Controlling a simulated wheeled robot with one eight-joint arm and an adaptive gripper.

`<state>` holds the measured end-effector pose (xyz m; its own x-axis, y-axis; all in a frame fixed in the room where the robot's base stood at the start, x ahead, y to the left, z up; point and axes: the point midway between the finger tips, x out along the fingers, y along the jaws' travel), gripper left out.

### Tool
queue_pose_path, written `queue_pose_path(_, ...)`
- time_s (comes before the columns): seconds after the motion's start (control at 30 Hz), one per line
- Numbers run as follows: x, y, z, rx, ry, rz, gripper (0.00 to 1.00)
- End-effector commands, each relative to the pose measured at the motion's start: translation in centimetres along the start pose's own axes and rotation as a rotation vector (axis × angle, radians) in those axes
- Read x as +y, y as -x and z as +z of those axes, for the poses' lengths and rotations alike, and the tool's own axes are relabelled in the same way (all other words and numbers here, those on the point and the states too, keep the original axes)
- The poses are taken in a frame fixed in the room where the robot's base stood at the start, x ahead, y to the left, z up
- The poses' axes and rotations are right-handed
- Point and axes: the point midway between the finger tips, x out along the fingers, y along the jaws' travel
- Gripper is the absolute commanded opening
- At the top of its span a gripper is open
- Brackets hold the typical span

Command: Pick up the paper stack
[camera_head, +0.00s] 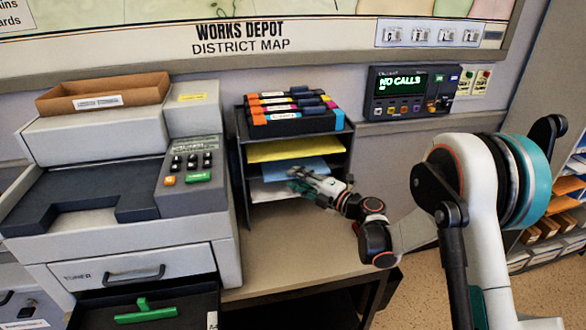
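Paper lies in the tiers of a dark desk organizer (348,150). A yellow paper stack (275,149) is in the upper tier, a blue paper stack (285,172) in the tier below it, and white paper (266,192) lower down. I cannot tell which one is the named stack. My gripper (297,180) is at the front opening of the organizer, level with the lower papers and at the right part of the blue stack. Its fingers point left into the organizer. The fingers are small and dark, and I cannot tell whether they touch or hold paper.
Several colored markers (290,104) sit on top of the organizer. A large grey machine (110,190) with an open lower drawer (180,300) stands close on the left. A wall panel (410,92) hangs behind. The beige counter (275,262) is bare in front of the organizer.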

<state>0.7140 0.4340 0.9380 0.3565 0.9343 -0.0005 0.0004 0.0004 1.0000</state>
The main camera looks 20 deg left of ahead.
Motion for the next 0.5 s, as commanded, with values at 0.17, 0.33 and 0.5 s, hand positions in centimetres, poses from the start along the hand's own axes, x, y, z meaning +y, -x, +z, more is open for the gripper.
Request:
queue_pose_path(0.17, 0.07, -0.27, 0.02, -0.001, 0.000, 0.000, 0.30)
queue_pose_path(0.33, 0.07, -0.25, 0.01, 0.000, 0.000, 0.000, 0.12)
queue_pose_path(0.5, 0.06, -0.24, 0.01, 0.000, 0.000, 0.000, 0.00)
